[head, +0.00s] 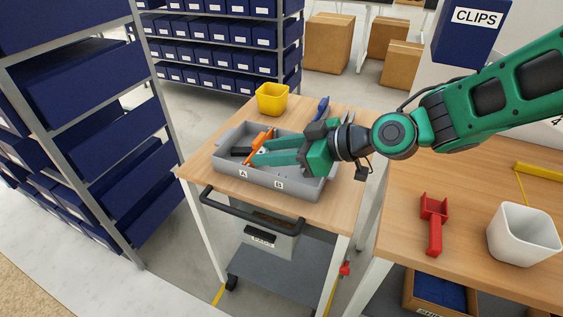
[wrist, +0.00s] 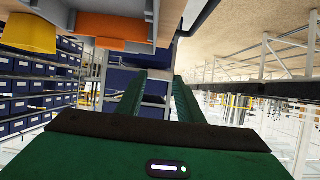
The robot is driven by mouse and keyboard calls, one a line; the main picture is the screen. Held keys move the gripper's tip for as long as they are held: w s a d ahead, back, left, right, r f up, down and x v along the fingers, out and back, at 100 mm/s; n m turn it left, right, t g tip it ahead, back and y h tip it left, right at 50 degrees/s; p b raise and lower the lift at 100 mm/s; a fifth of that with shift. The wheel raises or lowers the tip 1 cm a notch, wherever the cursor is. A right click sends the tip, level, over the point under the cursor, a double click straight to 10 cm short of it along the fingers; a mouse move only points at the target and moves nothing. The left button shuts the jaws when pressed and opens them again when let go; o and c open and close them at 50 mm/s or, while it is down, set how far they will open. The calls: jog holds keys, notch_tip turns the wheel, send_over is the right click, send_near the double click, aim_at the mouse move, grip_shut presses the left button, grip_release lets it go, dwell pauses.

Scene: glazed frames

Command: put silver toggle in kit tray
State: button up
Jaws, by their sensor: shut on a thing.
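The grey kit tray (head: 262,182) lies on the wooden top of a cart, with labels A and B on its front wall. My gripper (head: 260,153) reaches in from the right, its green fingers low over the tray and their tips towards the left, A-labelled part. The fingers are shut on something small. A small pale silver bit, which I take for the silver toggle (head: 262,150), shows at the fingertips. Most of it is hidden, and I cannot tell whether it touches the tray.
An orange tool (head: 261,142) and a black piece (head: 240,151) are by the fingertips in the tray. A yellow bin (head: 272,98) and a blue item (head: 322,107) stand behind it. A bench at right holds a red tool (head: 434,222) and a white container (head: 522,236).

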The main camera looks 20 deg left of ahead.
jog(key=w+f, duration=0.2)
jog(key=w, duration=0.1)
jog(key=w+f, duration=0.2)
jog(key=w, duration=0.2)
jog(key=w+f, duration=0.3)
jog(key=w, duration=0.1)
jog(key=shift+w+a, duration=0.1)
jog(key=shift+a, duration=0.25)
jog(key=shift+f, duration=1.95)
jog(key=shift+f, duration=0.15)
jog(key=o, duration=1)
jog(key=shift+o, duration=0.2)
jog(key=shift+d+r, duration=0.15)
jog(key=shift+r, duration=0.05)
jog(key=v, duration=1.1)
jog(key=shift+d+r, duration=0.2)
jog(key=shift+d, duration=0.1)
